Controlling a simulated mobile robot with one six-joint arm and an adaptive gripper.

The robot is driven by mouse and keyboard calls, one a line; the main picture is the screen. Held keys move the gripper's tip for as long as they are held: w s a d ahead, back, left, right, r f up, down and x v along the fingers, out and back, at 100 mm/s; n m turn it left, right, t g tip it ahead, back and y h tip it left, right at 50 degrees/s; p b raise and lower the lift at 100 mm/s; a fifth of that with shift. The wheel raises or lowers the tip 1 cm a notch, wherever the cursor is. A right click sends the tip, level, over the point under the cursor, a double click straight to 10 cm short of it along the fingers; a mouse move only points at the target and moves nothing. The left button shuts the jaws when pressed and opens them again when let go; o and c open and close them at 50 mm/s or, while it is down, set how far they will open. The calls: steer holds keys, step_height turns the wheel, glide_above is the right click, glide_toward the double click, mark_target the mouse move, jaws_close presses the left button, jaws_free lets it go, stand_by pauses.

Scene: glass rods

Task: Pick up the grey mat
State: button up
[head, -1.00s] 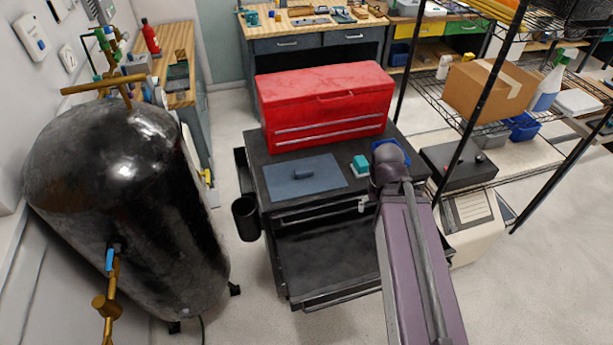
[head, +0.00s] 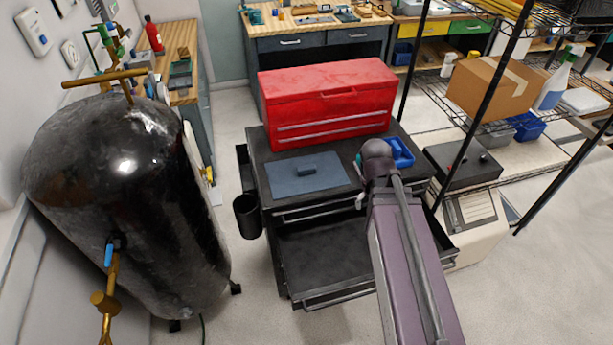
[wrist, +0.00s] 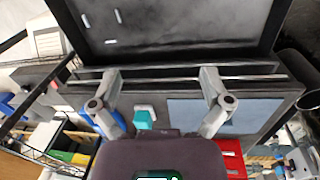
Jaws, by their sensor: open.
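The grey mat (head: 288,183), blue-grey and flat, lies on the black cart top in front of the red toolbox. The mat also shows in the wrist view (wrist: 252,113), right of centre, partly covered by a finger. My gripper (wrist: 161,74) is open, with nothing between its spread fingers. It is over the cart's front, beside the mat and apart from it. In the head view my arm hides most of the gripper, to the right of the mat.
The red toolbox (head: 325,100) stands behind the mat. A teal block (wrist: 144,117) and a blue bin (head: 402,153) are on the cart to the mat's right. An open drawer (head: 325,262) juts out in front. A wire shelf (head: 470,110) rises at right.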

steer(key=w+a+f+n+t+h+b, duration=0.1)
steer(key=w+a+f+n+h+b, duration=0.25)
steer(key=w+a+n+b, duration=0.2)
steer(key=n+t+h+b, duration=0.45)
steer(key=n+b, duration=0.35)
steer(key=n, duration=0.5)
glide_toward(305, 169)
steer(key=s+d, duration=0.1)
steer(key=d, duration=0.1)
steer(key=s+d+f, duration=0.1)
steer(key=d, duration=0.1)
steer(key=s+d, duration=0.2)
steer(key=shift+s+d+f, duration=0.1)
steer(key=shift+s+f, duration=0.05)
steer(key=shift+f, duration=0.2)
steer(key=a+n+t, duration=0.1)
steer(key=a, duration=0.1)
steer(key=a+n+b, duration=0.1)
steer(key=a+n, duration=0.1)
steer(key=a, duration=0.1)
steer(key=w+a+n+t+b, duration=0.1)
steer(key=a, duration=0.1)
steer(key=shift+a+r+t+h, duration=0.25)
steer(key=shift+t+h, duration=0.1)
steer(key=shift+h, duration=0.05)
steer(key=shift+a+r+n, duration=0.2)
steer(key=shift+a+n, duration=0.25)
steer(key=shift+d, duration=0.1)
steer(key=shift+b+x, duration=1.9)
steer(key=shift+x, duration=2.4)
